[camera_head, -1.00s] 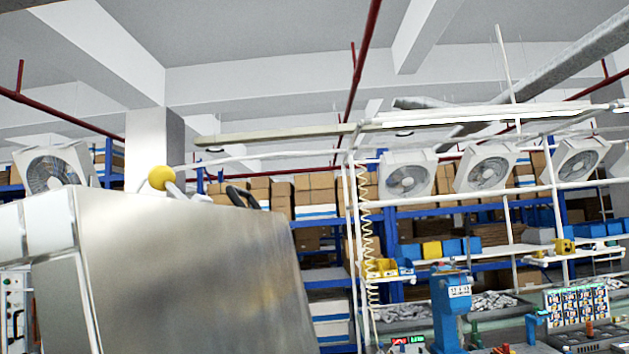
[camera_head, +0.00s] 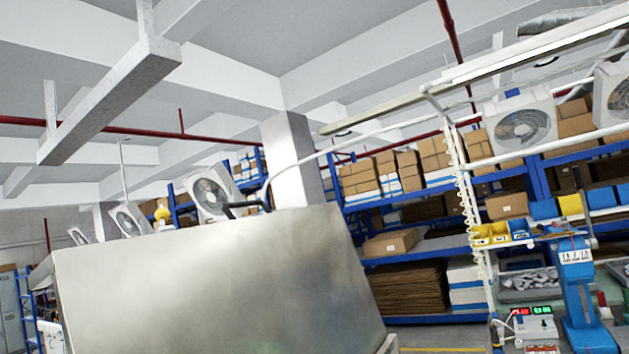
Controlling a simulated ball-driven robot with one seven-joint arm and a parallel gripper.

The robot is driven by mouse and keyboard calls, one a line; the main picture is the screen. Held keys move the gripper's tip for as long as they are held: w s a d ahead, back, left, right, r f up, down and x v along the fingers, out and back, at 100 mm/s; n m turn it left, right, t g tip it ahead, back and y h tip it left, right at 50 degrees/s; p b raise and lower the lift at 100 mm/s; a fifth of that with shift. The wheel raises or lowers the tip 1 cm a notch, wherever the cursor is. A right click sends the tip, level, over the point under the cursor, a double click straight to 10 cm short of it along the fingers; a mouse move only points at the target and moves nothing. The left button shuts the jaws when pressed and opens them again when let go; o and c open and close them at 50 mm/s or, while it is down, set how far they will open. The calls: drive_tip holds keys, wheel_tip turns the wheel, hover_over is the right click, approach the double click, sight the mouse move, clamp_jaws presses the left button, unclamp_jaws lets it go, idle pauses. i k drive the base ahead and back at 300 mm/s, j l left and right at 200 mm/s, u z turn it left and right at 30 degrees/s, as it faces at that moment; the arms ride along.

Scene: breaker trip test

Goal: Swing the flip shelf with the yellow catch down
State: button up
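A large brushed-metal panel (camera_head: 215,285) fills the lower left and middle of the head view, its top edge slightly tilted. A small yellow round knob (camera_head: 161,213) shows just above that edge, left of middle; its mounting is hidden behind the panel. I cannot tell whether the panel is the flip shelf or whether the knob is its catch. A dark curved piece (camera_head: 245,206) sticks up at the top edge, right of the knob. My gripper cannot be made out in the view.
A blue device (camera_head: 577,285) and a red-and-green display (camera_head: 533,320) stand on a bench at the lower right. Blue racks with cardboard boxes (camera_head: 390,243) stand behind. Floor shows between panel and bench.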

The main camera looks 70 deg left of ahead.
sight(292, 281)
drive_tip(key=i+l+u, duration=0.15)
drive_tip(key=i+u, duration=0.2)
drive_tip(key=i, duration=0.15)
drive_tip(key=i+l+u, duration=0.25)
drive_tip(key=i+u, duration=0.4)
drive_tip(key=u, duration=0.25)
drive_tip(key=i+u, duration=0.25)
drive_tip(key=u, duration=0.2)
drive_tip(key=i+l+u, duration=0.2)
drive_tip(key=u, duration=0.3)
drive_tip(key=i+l+u, duration=0.25)
drive_tip(key=u, duration=0.25)
